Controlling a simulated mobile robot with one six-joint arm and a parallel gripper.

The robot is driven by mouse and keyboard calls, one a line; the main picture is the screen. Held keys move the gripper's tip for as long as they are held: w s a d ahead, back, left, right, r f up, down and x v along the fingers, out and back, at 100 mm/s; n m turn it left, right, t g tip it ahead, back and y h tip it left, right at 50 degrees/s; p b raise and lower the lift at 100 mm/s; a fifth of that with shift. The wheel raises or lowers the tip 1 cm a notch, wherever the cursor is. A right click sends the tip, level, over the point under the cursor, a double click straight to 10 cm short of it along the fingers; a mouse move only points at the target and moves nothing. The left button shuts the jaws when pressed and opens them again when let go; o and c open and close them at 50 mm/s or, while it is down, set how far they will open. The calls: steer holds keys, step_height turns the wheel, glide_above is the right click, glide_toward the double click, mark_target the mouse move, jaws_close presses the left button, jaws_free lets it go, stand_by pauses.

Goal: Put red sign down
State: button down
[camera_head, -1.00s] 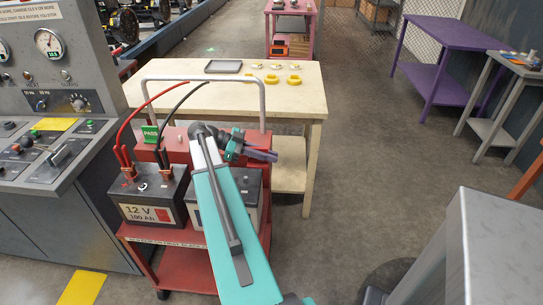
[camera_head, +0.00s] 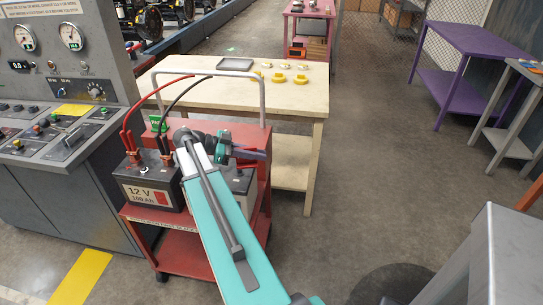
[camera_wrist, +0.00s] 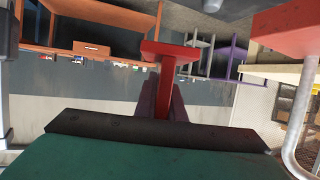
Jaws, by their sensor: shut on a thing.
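The red sign (camera_wrist: 166,52) shows in the wrist view as a red T-shaped piece, a broad bar on a narrow stem. My gripper (camera_wrist: 163,98) has its purple fingers shut on the stem. In the head view my gripper (camera_head: 250,153) is over the right side of the red cart, beyond the dark battery. I cannot make out the sign there against the red cart.
The red cart (camera_head: 190,252) carries a 12 V battery (camera_head: 150,188) with red and black cables, and a small green sign (camera_head: 158,124). Behind it a cream table (camera_head: 215,95) holds a grey tray (camera_head: 236,64) and yellow parts (camera_head: 280,78).

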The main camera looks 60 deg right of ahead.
steer(key=w+a+n+t+h, duration=0.1)
steer(key=w+a+n+t, duration=0.2)
steer(key=w, duration=0.3)
steer(key=w+a+n+t+h, duration=0.2)
steer(key=w+a+n+t, duration=0.2)
steer(key=w+a, duration=0.2)
steer(key=w+a+f+n+t+h, duration=0.1)
steer(key=w+a+n+t+h, duration=0.1)
steer(key=w, duration=0.5)
steer(key=shift+w+a+n+t, duration=0.15)
steer(key=shift+a+n+t, duration=0.2)
steer(key=shift+a+t, duration=0.25)
steer(key=shift+w+a+n+t, duration=0.1)
steer(key=shift+a+n+t, duration=0.3)
steer(key=shift+a, duration=0.4)
steer(key=w+a+r+n+t+y, duration=0.35)
steer(key=w+a+n+t, duration=0.35)
steer(key=a, duration=0.4)
steer(key=w+a+r+n+t+y, duration=0.2)
steer(key=w+a+n+t+y, duration=0.35)
steer(key=w+a, duration=0.5)
steer(key=w+a+r+n+t+y, duration=0.1)
steer(key=a+r+n+y, duration=0.3)
steer(key=r, duration=0.7)
steer(key=shift+w+a+n+y, duration=0.4)
steer(key=shift+a+n, duration=0.3)
steer(key=shift+a, duration=0.65)
steer(key=shift+w+t, duration=0.15)
steer(key=shift+t, duration=0.1)
